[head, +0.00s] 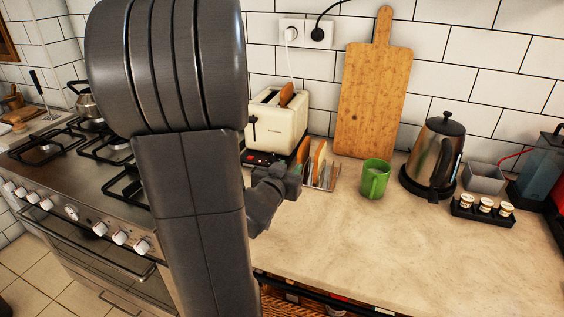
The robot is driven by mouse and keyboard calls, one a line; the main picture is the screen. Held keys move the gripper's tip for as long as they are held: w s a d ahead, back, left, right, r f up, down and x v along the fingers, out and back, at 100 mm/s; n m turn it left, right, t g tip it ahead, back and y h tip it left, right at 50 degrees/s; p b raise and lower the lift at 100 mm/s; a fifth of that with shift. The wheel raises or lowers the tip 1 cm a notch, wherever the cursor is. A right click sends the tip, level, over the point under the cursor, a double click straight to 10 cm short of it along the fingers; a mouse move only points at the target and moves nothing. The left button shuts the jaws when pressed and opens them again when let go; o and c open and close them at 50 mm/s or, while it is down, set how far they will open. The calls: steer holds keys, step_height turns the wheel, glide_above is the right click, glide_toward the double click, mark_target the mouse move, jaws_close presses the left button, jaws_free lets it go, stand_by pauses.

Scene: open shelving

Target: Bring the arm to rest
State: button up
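My dark grey arm rises large through the left middle of the head view and hides part of the stove and counter behind it. My gripper (291,181) is at the arm's far end, over the counter's left part, in front of the toaster and the toast rack. The gripper is small and seen partly from behind, so I cannot tell whether its fingers are open or shut. No held object shows clearly.
A cream toaster (279,122) holding bread, a toast rack (322,177) with slices, a green mug (375,179), a kettle (434,155) and a black tray (482,210) of small jars stand on the counter (400,250). A cutting board (374,100) leans on the wall. The stove (75,180) is left. The counter's front is clear.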

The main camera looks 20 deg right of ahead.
mark_target(301, 147)
steer(key=x, duration=1.2)
steer(key=shift+w+f+b, duration=0.1)
steer(key=shift+f+b, duration=0.2)
steer(key=shift+f, duration=0.1)
steer(key=shift+r+p, duration=0.55)
steer(key=shift+r, duration=0.9)
